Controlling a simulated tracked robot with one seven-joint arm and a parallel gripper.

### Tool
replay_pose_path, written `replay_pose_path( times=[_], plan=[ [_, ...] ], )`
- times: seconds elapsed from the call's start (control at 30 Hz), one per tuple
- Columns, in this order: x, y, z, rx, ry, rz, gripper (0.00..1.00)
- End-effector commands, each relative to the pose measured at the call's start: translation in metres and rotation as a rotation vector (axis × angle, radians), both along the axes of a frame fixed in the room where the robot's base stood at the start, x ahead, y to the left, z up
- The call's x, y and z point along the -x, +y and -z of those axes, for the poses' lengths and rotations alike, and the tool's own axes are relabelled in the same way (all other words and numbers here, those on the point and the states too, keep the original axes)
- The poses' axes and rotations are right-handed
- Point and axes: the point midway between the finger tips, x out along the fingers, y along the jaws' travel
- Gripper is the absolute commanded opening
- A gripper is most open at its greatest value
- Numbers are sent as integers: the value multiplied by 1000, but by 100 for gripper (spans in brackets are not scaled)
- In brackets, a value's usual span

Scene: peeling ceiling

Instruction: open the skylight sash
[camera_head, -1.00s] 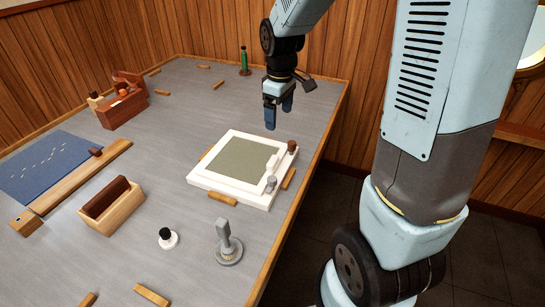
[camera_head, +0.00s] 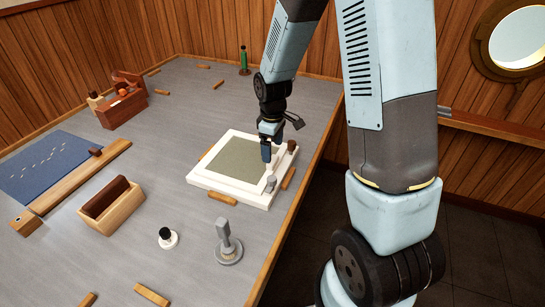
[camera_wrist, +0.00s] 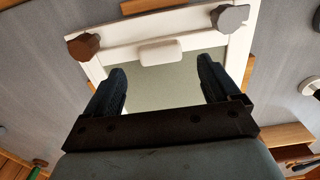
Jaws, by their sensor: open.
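The skylight sash (camera_head: 222,187) is a white frame around a grey-green pane (camera_head: 236,160), lying on the grey table. In the wrist view a white raised handle (camera_wrist: 161,51) sits on the frame's edge, between a brown knob (camera_wrist: 84,46) and a grey knob (camera_wrist: 229,18). In the head view the brown knob (camera_head: 291,146) and grey knob (camera_head: 271,184) stand at the right side. My gripper (camera_head: 266,154) is open above this side, partly hiding the handle. In the wrist view its fingers (camera_wrist: 160,85) are spread wide with nothing between them.
Wooden blocks (camera_head: 222,197) lie around the frame. A grey lever on a round base (camera_head: 228,246), a black-and-white knob (camera_head: 167,238) and a wooden box (camera_head: 118,212) stand nearer. A green bottle (camera_head: 244,62) stands beyond. The table's wooden edge (camera_head: 295,210) is close on the right.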

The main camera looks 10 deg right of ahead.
Motion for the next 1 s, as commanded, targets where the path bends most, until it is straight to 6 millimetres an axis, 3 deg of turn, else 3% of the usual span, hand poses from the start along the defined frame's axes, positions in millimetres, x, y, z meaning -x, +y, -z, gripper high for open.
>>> replay_pose_path(
  times=[0.3, 0.73, 1.0],
  plan=[
    [0, 0, 38, 1, 1, 0, 89],
    [0, 0, 46, 0, -2, 0, 89],
    [0, 0, 46, 0, -2, 0, 65]
  ],
)
